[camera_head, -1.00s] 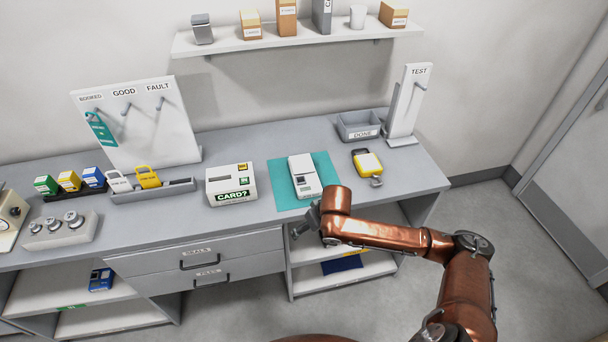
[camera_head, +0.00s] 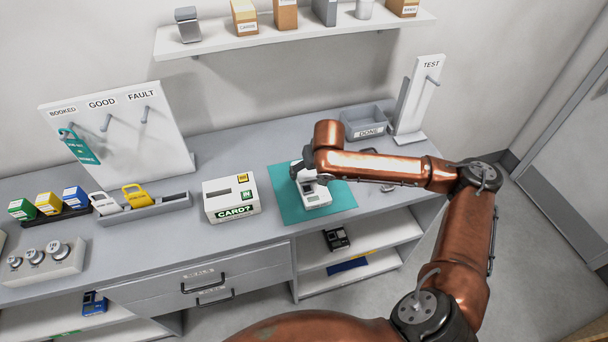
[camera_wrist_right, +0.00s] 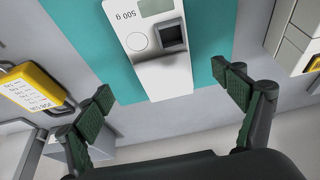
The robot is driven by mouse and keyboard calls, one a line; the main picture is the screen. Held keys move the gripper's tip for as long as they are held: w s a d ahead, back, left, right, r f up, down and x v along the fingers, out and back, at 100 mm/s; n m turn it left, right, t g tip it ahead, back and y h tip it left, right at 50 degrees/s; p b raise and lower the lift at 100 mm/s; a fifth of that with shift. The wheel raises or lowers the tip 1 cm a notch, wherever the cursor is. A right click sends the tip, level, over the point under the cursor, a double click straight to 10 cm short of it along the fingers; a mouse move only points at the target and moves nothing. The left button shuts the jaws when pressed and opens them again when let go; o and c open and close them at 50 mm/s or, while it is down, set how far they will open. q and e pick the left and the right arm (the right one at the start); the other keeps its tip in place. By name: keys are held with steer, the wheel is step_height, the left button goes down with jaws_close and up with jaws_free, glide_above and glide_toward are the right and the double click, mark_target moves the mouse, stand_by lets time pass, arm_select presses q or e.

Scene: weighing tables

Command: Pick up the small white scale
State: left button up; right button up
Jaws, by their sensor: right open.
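The small white scale (camera_head: 314,195) lies on a teal mat (camera_head: 285,206) on the table in the head view. In the right wrist view the scale (camera_wrist_right: 147,70) shows a "500 g" label, a grey display and a dark square part, on the teal mat (camera_wrist_right: 80,30). My right gripper (camera_head: 302,172) is over the scale in the head view and hides part of it. In the right wrist view its two fingers (camera_wrist_right: 167,96) are spread wide, one on each side of the scale's near end, with nothing between them. My left gripper is not in view.
A white "CARD?" box (camera_head: 231,198) stands left of the mat. A grey "DONE" tray (camera_head: 366,122) and a "TEST" stand (camera_head: 417,100) are at the back right. A yellow tagged item (camera_wrist_right: 35,85) lies beside the mat. Shelves (camera_head: 350,268) are below.

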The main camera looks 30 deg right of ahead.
mark_target(311, 178)
steer(key=shift+w+f, duration=0.2)
steer(key=shift+f, duration=0.35)
steer(key=shift+d+f, duration=0.1)
steer(key=shift+f, duration=0.45)
steer(key=shift+w+f+b, duration=0.2)
steer(key=shift+f+b, duration=0.1)
steer(key=x, duration=0.3)
steer(key=shift+w+f+b, duration=0.15)
steer(key=shift+f+b, duration=0.15)
steer(key=shift+b, duration=0.1)
steer(key=shift+w+f, duration=0.2)
steer(key=shift+f, duration=0.15)
steer(key=c, duration=1.5)
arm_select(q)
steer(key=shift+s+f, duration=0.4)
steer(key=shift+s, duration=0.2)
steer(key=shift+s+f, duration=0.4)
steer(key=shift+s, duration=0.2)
arm_select(e)
steer(key=shift+r, duration=0.1)
steer(key=shift+c, duration=0.2)
